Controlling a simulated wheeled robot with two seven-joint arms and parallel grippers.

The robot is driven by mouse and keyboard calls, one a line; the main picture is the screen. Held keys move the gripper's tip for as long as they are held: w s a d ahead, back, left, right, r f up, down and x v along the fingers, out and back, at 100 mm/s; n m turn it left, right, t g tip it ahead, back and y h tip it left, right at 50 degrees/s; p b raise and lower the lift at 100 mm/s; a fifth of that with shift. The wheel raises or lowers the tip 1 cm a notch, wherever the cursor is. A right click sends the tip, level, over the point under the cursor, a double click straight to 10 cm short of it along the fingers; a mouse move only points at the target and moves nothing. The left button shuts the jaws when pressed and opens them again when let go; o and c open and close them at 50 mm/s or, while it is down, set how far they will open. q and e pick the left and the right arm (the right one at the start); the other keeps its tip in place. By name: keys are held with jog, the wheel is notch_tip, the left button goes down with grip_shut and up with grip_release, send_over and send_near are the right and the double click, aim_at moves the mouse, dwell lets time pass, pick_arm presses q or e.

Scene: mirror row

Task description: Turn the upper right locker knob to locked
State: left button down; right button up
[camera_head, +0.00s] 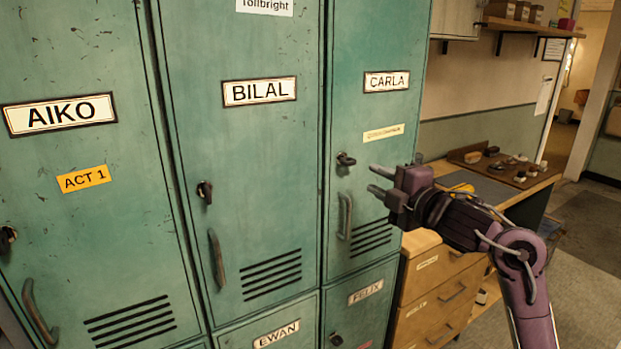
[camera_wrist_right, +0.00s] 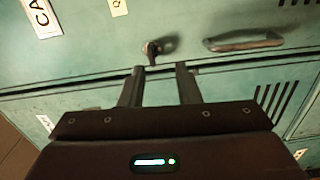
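The upper right locker door (camera_head: 372,50) is green, labelled CARLA (camera_head: 387,81), and looks closed. Its dark knob (camera_head: 345,159) sits above a curved grey handle (camera_head: 346,215). My right gripper (camera_head: 374,180) is open and empty, just right of the knob and slightly lower, with its fingers pointing at the door. In the right wrist view the knob (camera_wrist_right: 152,48) lies just beyond the gap between the two fingertips (camera_wrist_right: 159,69), nearer the left one. The fingers look apart from it. My left gripper is not in view.
The BILAL locker (camera_head: 259,91) and AIKO locker (camera_head: 60,114) stand to the left with their own knobs and handles. The FELIX locker (camera_head: 365,291) is below. Wooden drawers (camera_head: 436,290) and a workbench with small items (camera_head: 505,165) stand right, near my right arm.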

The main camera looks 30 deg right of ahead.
aim_at(353, 164)
jog(key=shift+n, duration=0.3)
jog(key=w, duration=0.2)
jog(key=w+a+r+p, duration=0.1)
jog(key=w, duration=0.1)
jog(key=w+p, duration=0.1)
jog(key=w, duration=0.1)
jog(key=shift+w+a+r, duration=0.2)
jog(key=shift+w, duration=0.4)
jog(key=shift+w+f, duration=0.1)
jog(key=shift+w, duration=0.1)
jog(key=shift+c, duration=0.3)
grip_shut()
